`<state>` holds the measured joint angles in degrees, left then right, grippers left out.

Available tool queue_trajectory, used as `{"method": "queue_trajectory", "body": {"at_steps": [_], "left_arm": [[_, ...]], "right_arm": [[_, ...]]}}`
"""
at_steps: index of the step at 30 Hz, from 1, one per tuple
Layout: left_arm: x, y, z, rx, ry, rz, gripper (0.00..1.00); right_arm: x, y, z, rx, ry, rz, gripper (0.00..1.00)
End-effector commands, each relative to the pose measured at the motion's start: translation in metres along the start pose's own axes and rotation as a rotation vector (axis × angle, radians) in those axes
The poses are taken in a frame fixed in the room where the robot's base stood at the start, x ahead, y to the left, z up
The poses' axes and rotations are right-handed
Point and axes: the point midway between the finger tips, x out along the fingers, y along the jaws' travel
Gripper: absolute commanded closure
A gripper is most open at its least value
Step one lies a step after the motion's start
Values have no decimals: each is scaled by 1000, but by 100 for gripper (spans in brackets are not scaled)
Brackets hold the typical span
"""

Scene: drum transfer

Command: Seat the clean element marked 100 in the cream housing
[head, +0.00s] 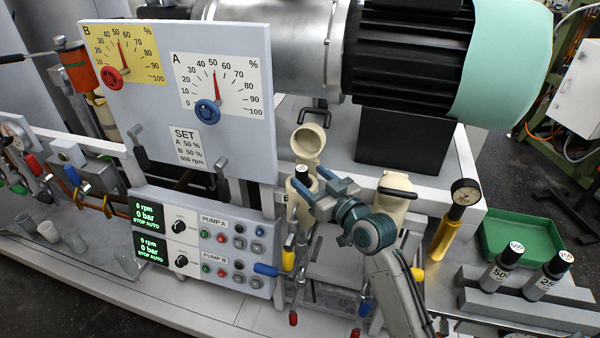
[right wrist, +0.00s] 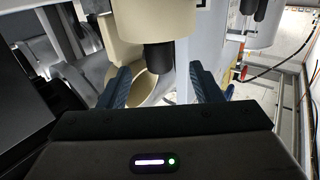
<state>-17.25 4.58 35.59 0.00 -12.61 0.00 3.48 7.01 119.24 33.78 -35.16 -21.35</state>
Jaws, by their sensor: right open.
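The cream housing (head: 299,204) stands upright in the middle of the head view, its round cream cover (head: 309,143) swung open behind it. An element with a dark cap (head: 301,169) stands in the housing's mouth; its cap sticks out and its mark is not readable. My right gripper (head: 314,184) is open at the housing's top, its fingers spread near the cap. In the right wrist view the dark cap (right wrist: 158,57) sits between the two blue fingers with gaps on both sides, and the housing (right wrist: 130,22) shows beyond. My left gripper is not in view.
A second cream housing (head: 394,200) with a black handle stands just right of my gripper. Elements marked 50 (head: 502,268) and 25 (head: 550,277) stand in a grey rack (head: 530,318). The green tray (head: 519,236) looks empty. A gauge panel (head: 190,140) stands left.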

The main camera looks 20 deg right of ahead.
Motion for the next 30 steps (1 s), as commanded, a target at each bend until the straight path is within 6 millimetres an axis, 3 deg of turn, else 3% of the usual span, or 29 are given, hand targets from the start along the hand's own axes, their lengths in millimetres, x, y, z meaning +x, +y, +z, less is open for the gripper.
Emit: {"method": "queue_trajectory", "body": {"at_steps": [3,9,27,30], "left_arm": [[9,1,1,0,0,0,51],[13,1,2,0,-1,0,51],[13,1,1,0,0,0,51],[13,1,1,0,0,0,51]], "right_arm": [[-27,0,3,-4,-2,-1,42],[-53,0,1,-2,-1,-1,42],[-60,0,0,1,-1,-1,42],[-64,-3,10,0,-35,1,42]]}}
